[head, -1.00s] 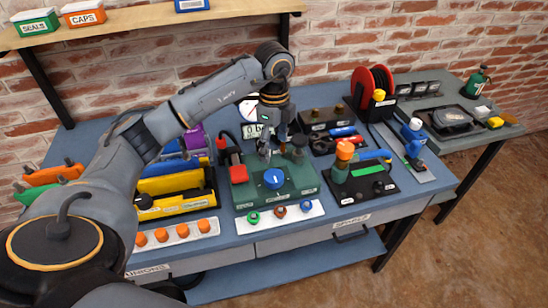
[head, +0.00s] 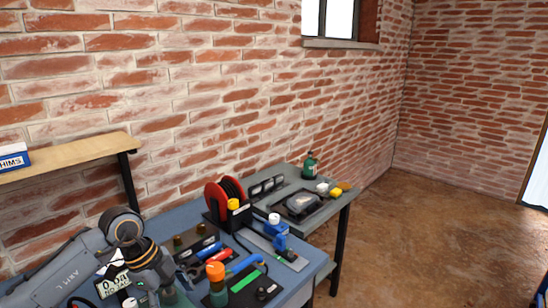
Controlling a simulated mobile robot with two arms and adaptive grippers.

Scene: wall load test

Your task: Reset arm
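My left arm comes in from the lower left in the head view. Its gripper (head: 152,296) hangs at the bottom edge, over the blue bench (head: 188,213). The fingertips are small and partly cut off, so I cannot tell whether they are open or what they touch. A display (head: 113,286) stands just left of the gripper, partly covered by the arm. My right gripper is not in view.
A red reel (head: 216,200) stands behind. A grey side table (head: 338,203) holds a green bottle (head: 310,165). A wooden shelf (head: 70,158) is at left.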

